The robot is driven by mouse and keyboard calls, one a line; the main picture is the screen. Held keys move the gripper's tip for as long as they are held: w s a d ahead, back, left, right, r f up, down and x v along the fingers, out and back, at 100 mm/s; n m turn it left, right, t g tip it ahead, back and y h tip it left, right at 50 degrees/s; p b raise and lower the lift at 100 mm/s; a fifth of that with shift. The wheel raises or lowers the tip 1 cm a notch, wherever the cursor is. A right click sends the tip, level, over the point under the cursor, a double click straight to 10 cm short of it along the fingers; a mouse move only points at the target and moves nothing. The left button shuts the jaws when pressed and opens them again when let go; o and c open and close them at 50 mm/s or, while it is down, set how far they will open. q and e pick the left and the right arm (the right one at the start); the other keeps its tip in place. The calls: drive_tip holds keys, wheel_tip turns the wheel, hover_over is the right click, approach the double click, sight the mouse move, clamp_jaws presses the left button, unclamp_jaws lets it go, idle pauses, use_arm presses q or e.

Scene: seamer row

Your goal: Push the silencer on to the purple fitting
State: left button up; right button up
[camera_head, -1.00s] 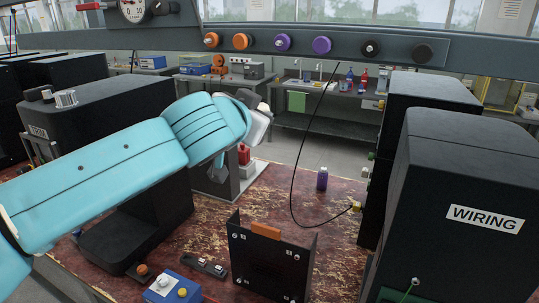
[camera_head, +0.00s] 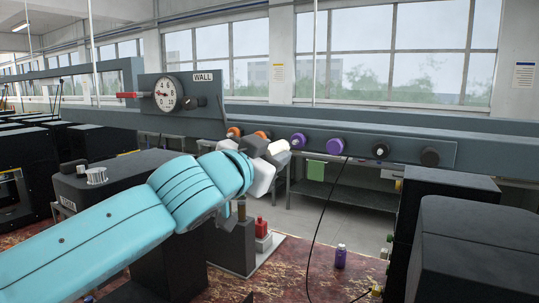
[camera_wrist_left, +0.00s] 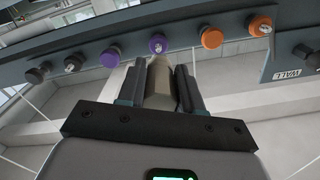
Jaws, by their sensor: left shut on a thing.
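My left gripper (camera_head: 268,150) is shut on the silencer, a small cream-tan cylinder (camera_head: 279,147), held up near the rail. In the left wrist view the silencer (camera_wrist_left: 161,86) stands between the two dark fingers (camera_wrist_left: 161,90), its far end pointing at a purple fitting (camera_wrist_left: 157,43). That fitting shows in the head view (camera_head: 299,139), just right of the silencer. I cannot tell whether they touch. A second purple fitting (camera_head: 335,145) is farther right; it also shows in the left wrist view (camera_wrist_left: 110,57). My right gripper is not in view.
The grey rail (camera_head: 405,154) also carries orange fittings (camera_head: 233,131) on the left and a black one (camera_head: 380,151) and a dark one (camera_head: 429,157) on the right. A gauge (camera_head: 168,94) stands above. Black machines (camera_head: 455,245) and a purple bottle (camera_head: 341,256) are below.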

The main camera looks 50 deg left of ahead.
sight(293, 144)
use_arm(q)
drive_tip(key=x, duration=0.3)
drive_tip(key=shift+w+p, duration=0.3)
drive_tip(key=shift+p, duration=0.1)
drive_tip(key=shift+w+a, duration=0.25)
drive_tip(key=shift+w, duration=0.45)
drive_tip(key=shift+b, duration=0.35)
idle(1.3)
drive_tip(key=shift+w+a, duration=0.1)
drive_tip(key=shift+w, duration=0.25)
idle(0.4)
drive_tip(key=o, duration=1.1)
drive_tip(key=shift+c, duration=0.2)
